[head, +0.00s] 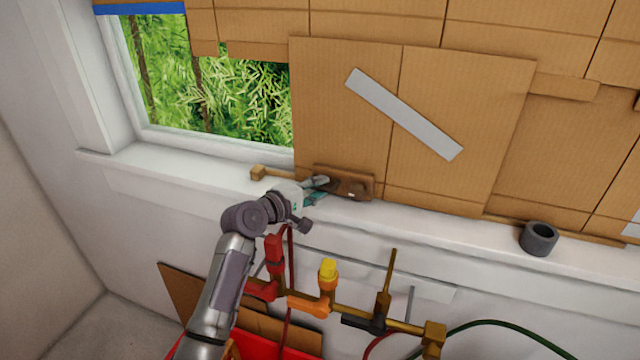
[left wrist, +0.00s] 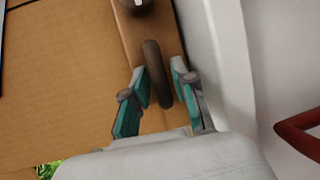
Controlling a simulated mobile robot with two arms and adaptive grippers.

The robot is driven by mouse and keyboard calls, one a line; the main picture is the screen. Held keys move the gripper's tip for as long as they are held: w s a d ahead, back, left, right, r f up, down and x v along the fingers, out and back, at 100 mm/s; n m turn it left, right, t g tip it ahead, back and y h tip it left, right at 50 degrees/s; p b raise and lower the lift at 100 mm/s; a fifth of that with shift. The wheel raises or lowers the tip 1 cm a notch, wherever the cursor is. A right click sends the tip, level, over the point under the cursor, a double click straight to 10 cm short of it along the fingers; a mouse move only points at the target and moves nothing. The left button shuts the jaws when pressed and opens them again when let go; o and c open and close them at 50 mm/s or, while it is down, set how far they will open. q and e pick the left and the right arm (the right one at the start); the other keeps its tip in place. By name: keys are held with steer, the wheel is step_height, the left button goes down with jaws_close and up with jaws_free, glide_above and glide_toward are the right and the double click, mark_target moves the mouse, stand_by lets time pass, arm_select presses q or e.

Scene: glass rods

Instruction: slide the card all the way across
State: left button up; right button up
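The card is a large brown cardboard panel (head: 465,130) with a slanted grey strip, standing in front of the right part of the window. A wooden block (head: 366,186) with a dark bar handle sits at its lower left, just above the sill. My left gripper (head: 322,188) reaches this block from the left. In the left wrist view, the dark bar handle (left wrist: 156,75) lies between the fingers of my left gripper (left wrist: 162,88). The fingers are apart, with narrow gaps seen beside the bar; contact is not clear. My right gripper is not in view.
Uncovered window (head: 215,85) shows greenery left of the card. A wooden stop (head: 258,173) sits on the white sill (head: 180,165). A dark ring (head: 539,238) stands at the sill's right. Pipes with red, yellow and orange valves (head: 328,272) run below, near my left arm.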

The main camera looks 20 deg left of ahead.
mark_target(302, 173)
arm_select(q)
steer(key=shift+w+d+f, duration=0.15)
steer(key=shift+w+d, duration=0.05)
steer(key=shift+w, duration=0.2)
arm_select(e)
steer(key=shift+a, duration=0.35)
arm_select(q)
steer(key=shift+c, duration=0.2)
jaws_close()
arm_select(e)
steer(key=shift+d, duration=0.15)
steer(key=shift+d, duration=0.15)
arm_select(q)
steer(key=a+b, duration=0.2)
steer(key=a, duration=0.7)
steer(key=shift+w+f+b, duration=0.1)
steer(key=shift+f+b, duration=0.05)
steer(key=shift+b, duration=0.15)
steer(key=shift+r, duration=0.2)
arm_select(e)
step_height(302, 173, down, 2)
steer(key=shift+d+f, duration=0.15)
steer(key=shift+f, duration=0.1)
